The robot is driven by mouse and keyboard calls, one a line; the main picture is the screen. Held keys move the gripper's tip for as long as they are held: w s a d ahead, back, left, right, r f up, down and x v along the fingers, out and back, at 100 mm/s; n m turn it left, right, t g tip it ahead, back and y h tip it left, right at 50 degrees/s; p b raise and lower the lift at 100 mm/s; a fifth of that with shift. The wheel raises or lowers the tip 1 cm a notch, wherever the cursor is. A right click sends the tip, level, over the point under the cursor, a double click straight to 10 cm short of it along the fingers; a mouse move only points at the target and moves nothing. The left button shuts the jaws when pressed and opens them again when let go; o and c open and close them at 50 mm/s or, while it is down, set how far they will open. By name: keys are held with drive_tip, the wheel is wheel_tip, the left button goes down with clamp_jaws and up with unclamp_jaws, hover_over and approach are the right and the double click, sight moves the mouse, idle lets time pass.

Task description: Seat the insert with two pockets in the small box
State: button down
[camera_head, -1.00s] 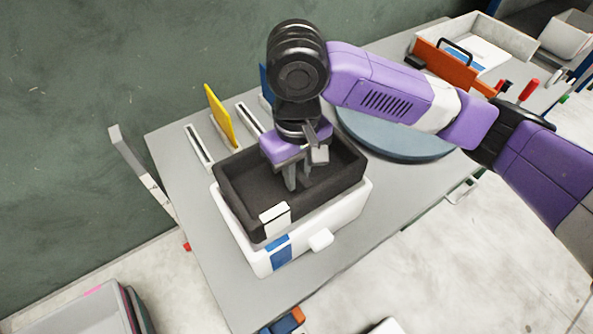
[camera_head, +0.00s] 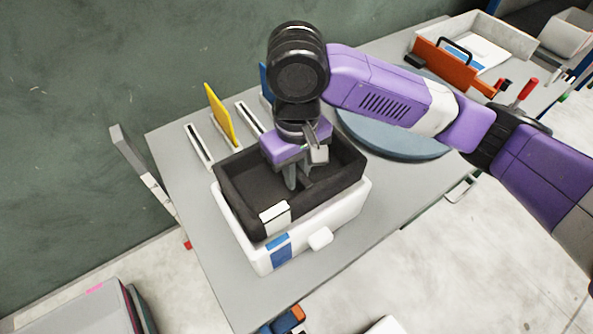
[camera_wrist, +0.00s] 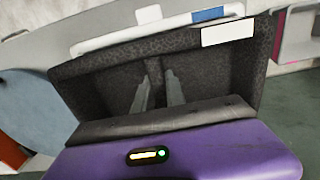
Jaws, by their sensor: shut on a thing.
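The insert (camera_head: 240,205) is a dark foam tray with a divider between two pockets and a white label on its near side. It also shows in the wrist view (camera_wrist: 215,75). My gripper (camera_head: 298,180) reaches down into it, with its fingers (camera_wrist: 158,92) on either side of the divider. The small box (camera_head: 345,216) is white with a blue label and a white tab in front; part of its rim shows in the wrist view (camera_wrist: 120,38). The insert stands well above the box rim, over its opening. Its underside is hidden, so I cannot tell how deep it sits.
The grey table (camera_head: 220,300) carries the box. Behind it stand a yellow panel (camera_head: 219,114) and white slotted strips. A round blue-grey disc (camera_head: 400,140) lies right of it. An orange panel (camera_head: 455,67) and a tray are at the back right. The table's near left is clear.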

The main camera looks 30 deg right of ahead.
drive_tip(key=shift+f+b, duration=4.1)
drive_tip(key=shift+f, duration=2.65)
drive_tip(key=c, duration=1.3)
unclamp_jaws()
drive_tip(key=shift+r, duration=0.1)
drive_tip(key=shift+r+p, duration=0.8)
drive_tip(key=shift+r, duration=3)
